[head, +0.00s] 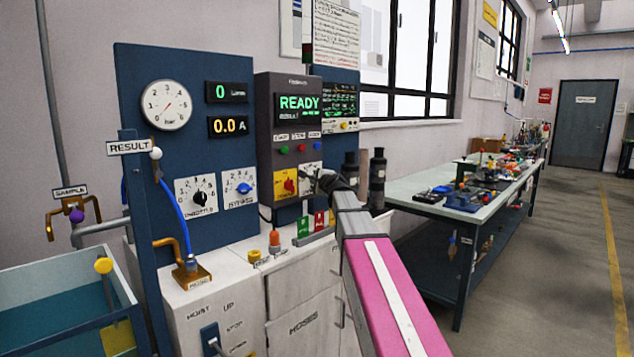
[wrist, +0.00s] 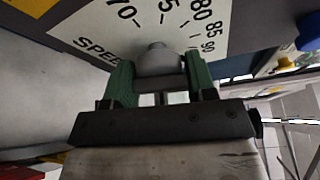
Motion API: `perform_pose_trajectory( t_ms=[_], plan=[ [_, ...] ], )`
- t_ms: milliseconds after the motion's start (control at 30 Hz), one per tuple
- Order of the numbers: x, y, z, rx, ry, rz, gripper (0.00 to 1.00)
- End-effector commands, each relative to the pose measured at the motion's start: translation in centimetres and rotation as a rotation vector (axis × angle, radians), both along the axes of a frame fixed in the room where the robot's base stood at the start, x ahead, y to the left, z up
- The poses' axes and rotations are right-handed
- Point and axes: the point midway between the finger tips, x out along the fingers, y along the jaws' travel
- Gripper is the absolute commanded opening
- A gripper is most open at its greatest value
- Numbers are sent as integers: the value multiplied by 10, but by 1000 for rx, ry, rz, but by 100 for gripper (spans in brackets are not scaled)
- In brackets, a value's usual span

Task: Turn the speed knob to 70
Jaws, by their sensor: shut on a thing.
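The speed dial is a white plate (head: 312,168) on the dark control panel, partly hidden behind my gripper in the head view. In the wrist view the dial plate (wrist: 110,32) reads SPEED, with marks for 70, a partly covered 75, 80, 85 and 90. The grey speed knob (wrist: 160,60) sits between the green fingers of my gripper (wrist: 160,75), which is shut on it. My gripper also shows at the panel in the head view (head: 316,181). The knob's pointer is hidden, so its setting cannot be told.
A yellow plate with a red switch (head: 288,184) is just left of the speed dial. Dark cylinders (head: 377,178) stand close to the right of my arm. Coloured tags (head: 319,221) stand below. A cluttered workbench (head: 440,196) is at the right.

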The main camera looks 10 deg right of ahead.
Motion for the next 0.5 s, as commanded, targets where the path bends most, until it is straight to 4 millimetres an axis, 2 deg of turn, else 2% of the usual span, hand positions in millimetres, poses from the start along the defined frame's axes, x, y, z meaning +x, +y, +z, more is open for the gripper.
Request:
perform_pose_trajectory(
  t_ms=[500],
  plan=[
    [-1,0,-1,-280,-205,1,27]
  ],
)
